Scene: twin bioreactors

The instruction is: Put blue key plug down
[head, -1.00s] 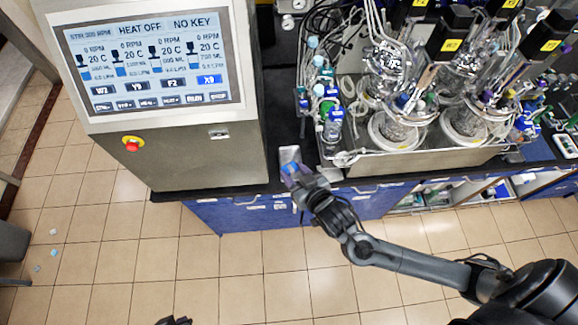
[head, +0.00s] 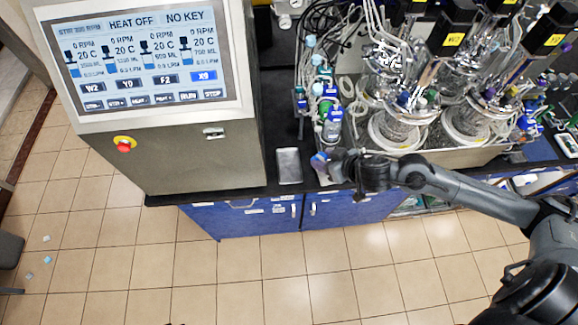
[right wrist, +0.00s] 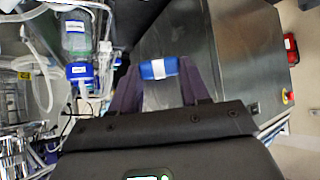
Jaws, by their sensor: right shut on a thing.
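The blue key plug (head: 318,160) is held at the tip of my right gripper (head: 325,163), near the bench's front edge, just right of a small grey tray (head: 289,166). In the right wrist view the blue plug (right wrist: 158,68), with a white label, lies crosswise between the two purple fingers (right wrist: 160,82), which are shut on it. I cannot tell whether the plug touches the bench. My left gripper does not show.
The console (head: 200,160) stands to the left, with a red stop button (head: 124,145) and a screen (head: 140,55) reading NO KEY. Bottles (head: 331,125) with blue caps and glass vessels (head: 398,130) stand close behind and right. The grey tray looks empty.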

